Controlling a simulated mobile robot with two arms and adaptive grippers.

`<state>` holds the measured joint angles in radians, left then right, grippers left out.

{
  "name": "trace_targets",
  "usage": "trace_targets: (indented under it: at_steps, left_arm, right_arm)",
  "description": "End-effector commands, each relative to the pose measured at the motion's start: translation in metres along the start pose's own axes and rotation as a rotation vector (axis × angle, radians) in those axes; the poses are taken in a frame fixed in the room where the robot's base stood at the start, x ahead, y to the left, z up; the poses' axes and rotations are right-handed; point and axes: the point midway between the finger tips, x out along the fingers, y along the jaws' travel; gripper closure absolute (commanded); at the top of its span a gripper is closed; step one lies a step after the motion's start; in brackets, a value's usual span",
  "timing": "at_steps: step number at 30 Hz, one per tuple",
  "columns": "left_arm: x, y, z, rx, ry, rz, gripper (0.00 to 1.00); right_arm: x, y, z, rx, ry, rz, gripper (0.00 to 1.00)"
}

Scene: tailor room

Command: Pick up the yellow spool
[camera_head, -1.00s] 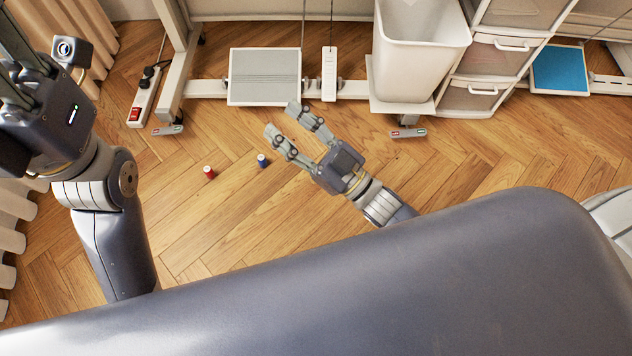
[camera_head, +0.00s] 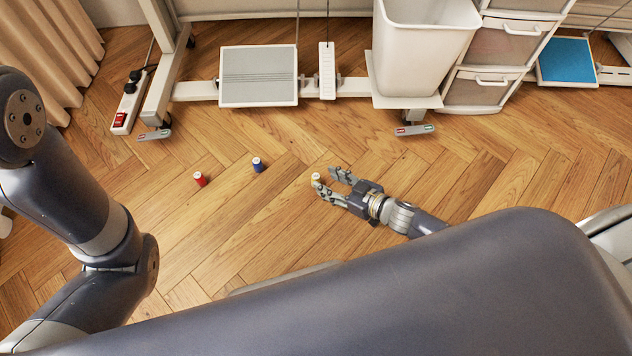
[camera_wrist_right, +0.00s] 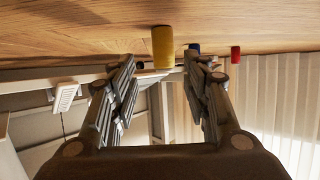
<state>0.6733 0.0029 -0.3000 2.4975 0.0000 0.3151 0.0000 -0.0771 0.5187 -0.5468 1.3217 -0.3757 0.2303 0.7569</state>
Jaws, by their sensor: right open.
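The yellow spool (camera_head: 316,177) stands on the wood floor at the tips of my right gripper (camera_head: 328,180); from the head it looks pale on top. In the right wrist view the yellow spool (camera_wrist_right: 163,47) shows ahead, between the lines of the two open fingers (camera_wrist_right: 162,85). I cannot tell whether the tips touch it. The right gripper is low over the floor, open and empty. My left arm is at the left edge, and its gripper is out of the picture.
A blue spool (camera_head: 257,165) and a red spool (camera_head: 200,179) stand to the left on the floor. Behind are a grey pedal (camera_head: 259,77), a white bin (camera_head: 424,50), a drawer unit (camera_head: 498,45) and a power strip (camera_head: 129,103). The floor around the spools is clear.

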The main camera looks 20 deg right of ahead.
Motion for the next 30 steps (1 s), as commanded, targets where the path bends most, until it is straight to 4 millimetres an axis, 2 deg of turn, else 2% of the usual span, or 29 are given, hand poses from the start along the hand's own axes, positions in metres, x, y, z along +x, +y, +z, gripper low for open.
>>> trace_targets:
  at_steps: [13,24,27,30]
  left_arm:
    - [-0.031,0.008,-0.017,0.002,0.016,0.005,0.6]
    - [-0.032,0.009,-0.018,0.001,0.016,0.006,0.6]
    - [-0.032,0.009,-0.018,0.001,0.016,0.006,0.6]
    - [-0.032,0.009,-0.017,0.001,0.016,0.006,0.6]
  right_arm:
    - [0.046,-0.005,0.0,-0.001,0.002,0.0,0.56]
    - [0.052,-0.005,-0.003,0.0,0.0,-0.001,0.56]
    - [0.052,-0.005,-0.003,0.0,0.0,-0.001,0.78]
    - [0.052,-0.005,-0.003,0.0,0.0,-0.001,0.93]
